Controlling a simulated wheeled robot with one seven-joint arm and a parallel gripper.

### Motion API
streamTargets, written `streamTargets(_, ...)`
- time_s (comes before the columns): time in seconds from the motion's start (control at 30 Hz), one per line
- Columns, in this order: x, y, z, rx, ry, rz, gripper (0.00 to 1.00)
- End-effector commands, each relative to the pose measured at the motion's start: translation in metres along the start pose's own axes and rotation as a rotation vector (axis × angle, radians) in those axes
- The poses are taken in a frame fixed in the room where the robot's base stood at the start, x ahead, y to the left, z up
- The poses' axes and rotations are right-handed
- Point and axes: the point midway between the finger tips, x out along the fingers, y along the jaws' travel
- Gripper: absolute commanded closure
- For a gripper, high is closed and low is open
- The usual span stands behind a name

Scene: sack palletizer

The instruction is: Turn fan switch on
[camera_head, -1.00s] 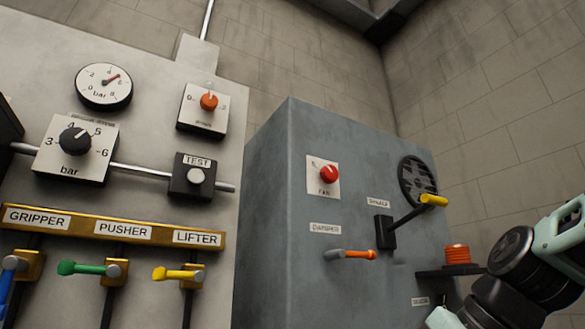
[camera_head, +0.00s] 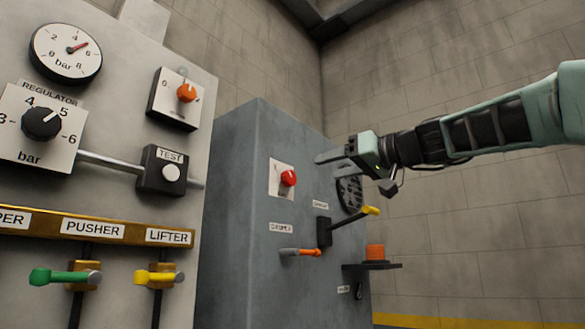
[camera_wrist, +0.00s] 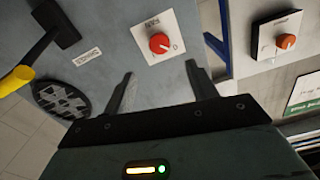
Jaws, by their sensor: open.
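The fan switch is a red knob (camera_head: 289,178) on a white plate (camera_head: 276,183), on the front of the grey cabinet (camera_head: 235,255). In the wrist view the red knob (camera_wrist: 160,43) and its plate lie ahead, just beyond and between the two fingers. My gripper (camera_head: 330,166) is open and empty, to the right of the knob and slightly above it in the head view. The fingers (camera_wrist: 160,85) look apart from the knob in the wrist view. The plate's label shows upside down there, and a "0" mark is to the right of the knob.
Below the fan switch are an orange-tipped damper lever (camera_head: 302,252) and a yellow-handled lever (camera_head: 350,219). A round black vent (camera_head: 349,194) is behind my gripper. An orange button (camera_head: 375,252) sits on a bracket. The left panel has an orange knob (camera_head: 186,92) and valve levers.

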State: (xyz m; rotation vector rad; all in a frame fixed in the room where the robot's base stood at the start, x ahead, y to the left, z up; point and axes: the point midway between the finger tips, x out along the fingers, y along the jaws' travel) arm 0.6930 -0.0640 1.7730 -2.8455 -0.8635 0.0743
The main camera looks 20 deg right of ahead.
Motion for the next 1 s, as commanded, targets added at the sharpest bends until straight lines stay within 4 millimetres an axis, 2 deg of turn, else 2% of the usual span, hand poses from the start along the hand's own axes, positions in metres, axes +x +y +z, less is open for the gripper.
streamTargets(0.03, 0.012, -0.001, -0.005, 0.004, -0.003, -0.003, 0.42)
streamTargets(0.3, 0.068, -0.001, -0.006, 0.005, -0.003, -0.002, 0.42)
streamTargets(0.5, 0.100, 0.000, -0.004, 0.004, -0.002, -0.001, 0.42)
streamTargets(0.7, 0.114, -0.001, -0.001, 0.002, -0.001, -0.001, 0.42)
streamTargets(1.0, 0.116, 0.000, 0.001, 0.000, 0.000, 0.000, 0.42)
